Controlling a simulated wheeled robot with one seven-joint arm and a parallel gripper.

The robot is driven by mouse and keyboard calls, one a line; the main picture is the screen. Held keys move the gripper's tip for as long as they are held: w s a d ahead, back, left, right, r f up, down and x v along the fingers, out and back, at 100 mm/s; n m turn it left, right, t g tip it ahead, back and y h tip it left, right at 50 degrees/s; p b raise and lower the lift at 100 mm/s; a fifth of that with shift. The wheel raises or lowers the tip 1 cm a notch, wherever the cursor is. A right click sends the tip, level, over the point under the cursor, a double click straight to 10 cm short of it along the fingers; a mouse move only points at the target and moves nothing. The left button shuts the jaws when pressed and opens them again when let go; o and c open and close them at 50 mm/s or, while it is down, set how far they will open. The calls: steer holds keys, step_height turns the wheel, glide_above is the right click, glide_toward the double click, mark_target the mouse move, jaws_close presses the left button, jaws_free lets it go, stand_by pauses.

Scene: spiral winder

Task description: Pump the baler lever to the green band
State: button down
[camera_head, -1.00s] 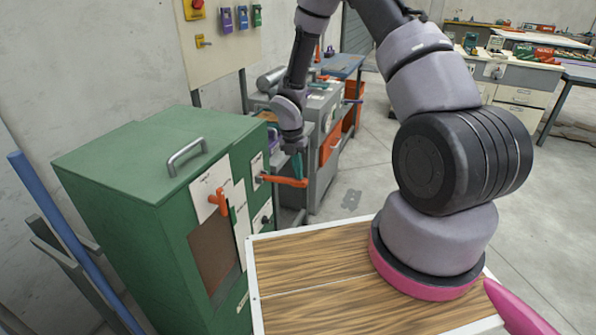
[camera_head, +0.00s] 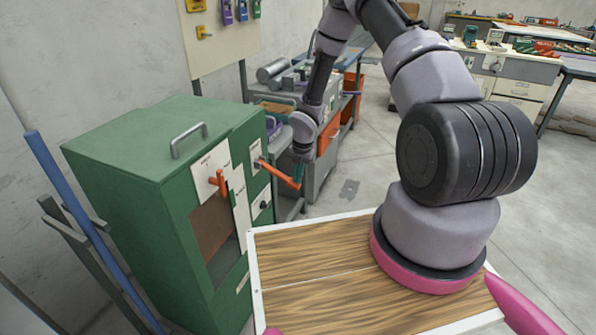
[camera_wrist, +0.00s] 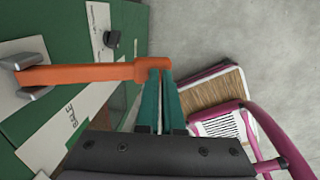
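The green baler (camera_head: 130,140) stands at the left in the head view. Its orange lever (camera_head: 281,176) sticks out from the side panel and slopes down to the right. In the wrist view the lever (camera_wrist: 80,74) crosses from a grey bracket at the left to my fingertips. My gripper (camera_head: 297,172) has teal fingers (camera_wrist: 160,100) held close together, with a thin gap. Their tips meet the lever's free end, which lies across them; I see no clear grip around it.
A second, shorter orange handle (camera_head: 218,183) is on the baler's front. A wood-topped surface (camera_head: 320,265) lies close in front of me. A workbench (camera_head: 325,145) stands behind the baler. Blue and grey bars (camera_head: 75,220) lean at the far left. Open floor lies at the right.

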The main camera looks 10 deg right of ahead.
steer(key=shift+s+f, duration=0.15)
steer(key=shift+f, duration=0.65)
steer(key=shift+d, duration=0.1)
